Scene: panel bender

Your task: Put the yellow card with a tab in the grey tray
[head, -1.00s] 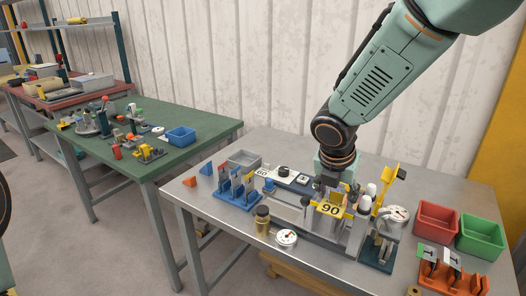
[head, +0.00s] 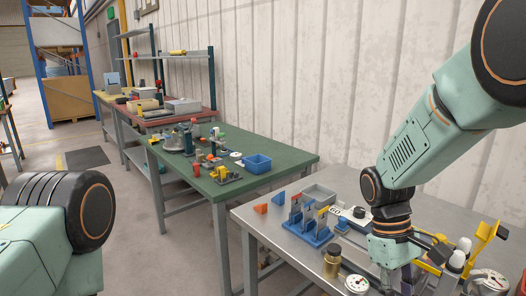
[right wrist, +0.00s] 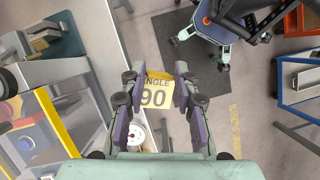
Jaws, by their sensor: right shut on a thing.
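The yellow card (right wrist: 154,92), printed "ANGLE 90", is between the fingers of my right gripper (right wrist: 153,97) in the right wrist view, and the gripper is shut on it. My right gripper also shows at the lower right of the head view (head: 403,278), over the steel bench; the card cannot be made out there. The grey tray (head: 319,190) sits on the far side of that bench, left of and beyond my right gripper. My left gripper is outside the views; only part of my left arm shows.
A blue rack (head: 308,232) with upright tools stands between the bench front and the tray. Orange and blue wedges (head: 278,197) lie left of the tray. A brass cylinder (head: 332,262) and a dial gauge (head: 356,283) are near the front. A green bench (head: 290,155) stands behind.

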